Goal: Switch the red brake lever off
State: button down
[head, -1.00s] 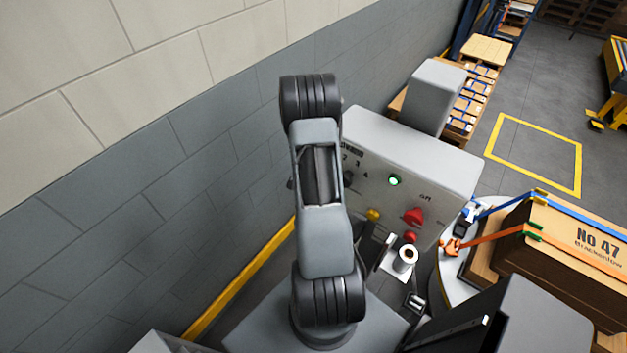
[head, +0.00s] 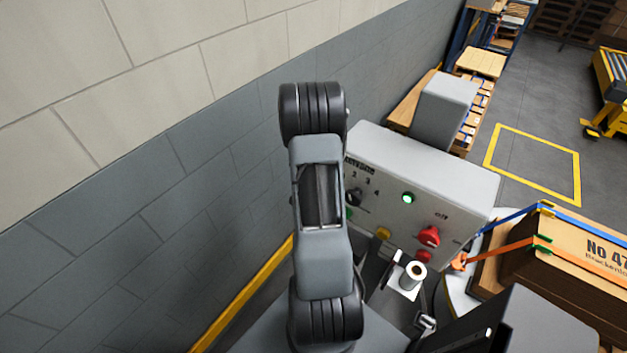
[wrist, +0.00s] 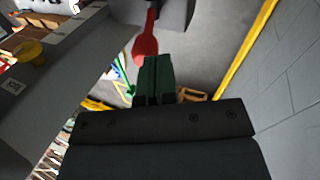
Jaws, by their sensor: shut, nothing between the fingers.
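The red lever (wrist: 146,42) shows at the top of the wrist view, with a thin stem and a wide, rounded end pointing down the picture. My gripper (wrist: 154,70) is shut and empty, its dark green fingers close together just below the lever's wide end. I cannot tell whether they touch it. In the head view my arm covers the left part of the grey control box (head: 455,180), and I cannot make out the gripper or this lever there. A red knob (head: 429,236) sits on the box's face near an "off" marking.
The box's face also carries a lit green lamp (head: 408,198), a yellow button (head: 383,233) and a red button (head: 423,256). A white roll (head: 414,272) stands below it. A strapped crate (head: 575,245) is at right. A block wall (head: 130,180) runs along the left.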

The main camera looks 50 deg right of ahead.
jog(key=b+v, duration=0.1)
jog(key=v, duration=0.9)
jog(key=shift+w+a+r, duration=0.15)
jog(key=shift+w+r, duration=0.1)
jog(key=shift+w, duration=0.1)
jog(key=shift+b, duration=0.35)
jog(key=w+b, duration=0.1)
jog(key=w+f+b, duration=0.1)
jog(key=w+b, duration=0.1)
jog(key=shift+f, duration=0.15)
